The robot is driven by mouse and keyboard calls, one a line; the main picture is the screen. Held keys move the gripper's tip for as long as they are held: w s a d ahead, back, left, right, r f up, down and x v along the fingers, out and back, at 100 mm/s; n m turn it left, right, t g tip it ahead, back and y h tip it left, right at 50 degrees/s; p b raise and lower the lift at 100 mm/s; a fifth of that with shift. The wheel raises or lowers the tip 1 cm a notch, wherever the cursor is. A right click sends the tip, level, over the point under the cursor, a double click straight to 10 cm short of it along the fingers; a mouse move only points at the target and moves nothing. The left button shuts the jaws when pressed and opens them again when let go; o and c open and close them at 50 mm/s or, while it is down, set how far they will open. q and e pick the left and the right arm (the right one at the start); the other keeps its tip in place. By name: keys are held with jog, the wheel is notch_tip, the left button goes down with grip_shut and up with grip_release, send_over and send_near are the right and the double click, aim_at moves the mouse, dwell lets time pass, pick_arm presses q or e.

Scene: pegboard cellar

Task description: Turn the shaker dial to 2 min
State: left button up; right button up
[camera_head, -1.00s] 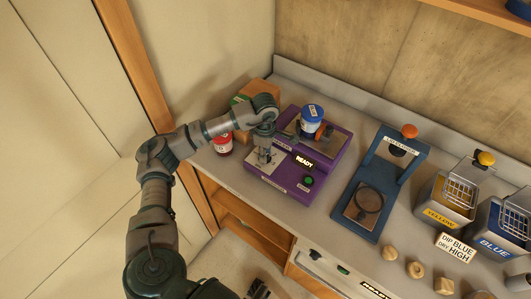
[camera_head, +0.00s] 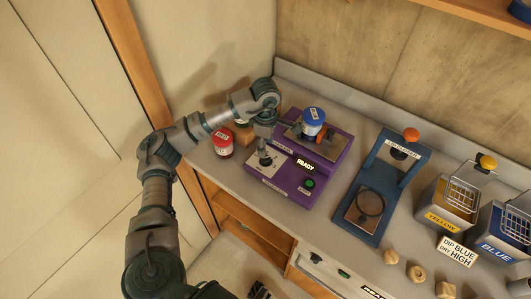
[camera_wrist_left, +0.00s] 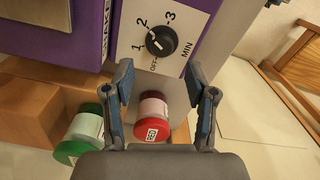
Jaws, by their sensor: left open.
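The purple shaker (camera_head: 326,165) stands on the bench with a READY display and a green button. Its black dial (camera_wrist_left: 161,41) is on a white plate (camera_wrist_left: 186,22) marked OFF, 1, 2, 3 and MIN. In the left wrist view the white pointer line is on the knob's upper left side and seems to face the 2. My left gripper (camera_head: 264,146) is above the dial; it also shows in the left wrist view (camera_wrist_left: 160,75), open and empty, its fingers apart from the knob. A blue-lidded jar (camera_head: 313,122) sits in the shaker's clamp. My right gripper is not in view.
A red-lidded jar (camera_head: 222,142) and a green-lidded jar (camera_wrist_left: 80,141) stand left of the shaker, beside a brown block (camera_wrist_left: 35,116). A blue stand (camera_head: 378,192) with an orange knob is to the right. Yellow (camera_head: 448,202) and blue (camera_head: 499,228) tanks stand farther right.

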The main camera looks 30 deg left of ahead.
pick_arm(q)
notch_tip(320, 180, up, 6)
jog(key=shift+a+f, duration=0.1)
dwell(0.6)
